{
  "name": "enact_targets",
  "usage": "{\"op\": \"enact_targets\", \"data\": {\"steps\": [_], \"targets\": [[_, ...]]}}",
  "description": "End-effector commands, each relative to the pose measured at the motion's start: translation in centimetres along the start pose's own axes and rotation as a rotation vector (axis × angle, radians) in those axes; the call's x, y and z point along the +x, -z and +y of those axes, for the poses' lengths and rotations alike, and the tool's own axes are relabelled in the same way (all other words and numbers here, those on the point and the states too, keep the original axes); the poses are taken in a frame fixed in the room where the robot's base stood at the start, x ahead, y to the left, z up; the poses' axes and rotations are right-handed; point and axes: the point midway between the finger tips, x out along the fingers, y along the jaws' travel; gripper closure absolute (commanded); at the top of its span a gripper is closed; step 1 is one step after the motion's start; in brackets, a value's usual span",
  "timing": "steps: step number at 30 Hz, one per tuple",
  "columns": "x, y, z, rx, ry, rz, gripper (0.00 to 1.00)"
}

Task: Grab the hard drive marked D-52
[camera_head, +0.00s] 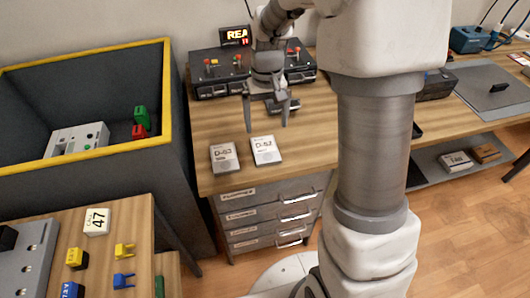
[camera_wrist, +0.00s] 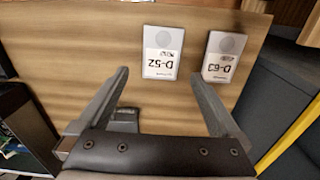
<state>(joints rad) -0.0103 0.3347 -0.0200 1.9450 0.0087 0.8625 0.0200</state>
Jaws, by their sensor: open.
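The hard drive marked D-52 (camera_head: 265,150) is a flat white and grey slab lying on the wooden bench top. In the wrist view, D-52 (camera_wrist: 163,52) lies beyond the fingertips, roughly centred between them, its label upside down. A similar drive marked D-63 (camera_head: 224,157) lies just left of it in the head view, and to its right in the wrist view (camera_wrist: 222,57). My gripper (camera_head: 266,126) is open and empty, pointing down just behind D-52 in the head view. Its two spread fingers also show in the wrist view (camera_wrist: 158,74).
A dark device (camera_head: 283,106) lies close behind my gripper. A black console (camera_head: 222,77) with coloured levers stands at the bench's back. A grey bin with a yellow rim (camera_head: 168,100) is left of the bench. Drawers (camera_head: 265,213) sit below. Bench wood right of D-52 is bare.

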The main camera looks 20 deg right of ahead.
Motion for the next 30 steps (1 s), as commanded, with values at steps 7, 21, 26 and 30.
{"op": "enact_targets", "data": {"steps": [7, 21, 26, 30], "targets": [[3.7, 0.0, 0.0, 0.0, 0.0, -0.002, 0.0], [8.6, 0.1, -0.3, 0.0, 0.0, -0.003, 0.0], [9.2, 0.1, -0.3, 0.0, 0.0, 0.001, 0.0], [9.2, 0.1, -0.3, 0.0, 0.0, 0.001, 0.02]]}}
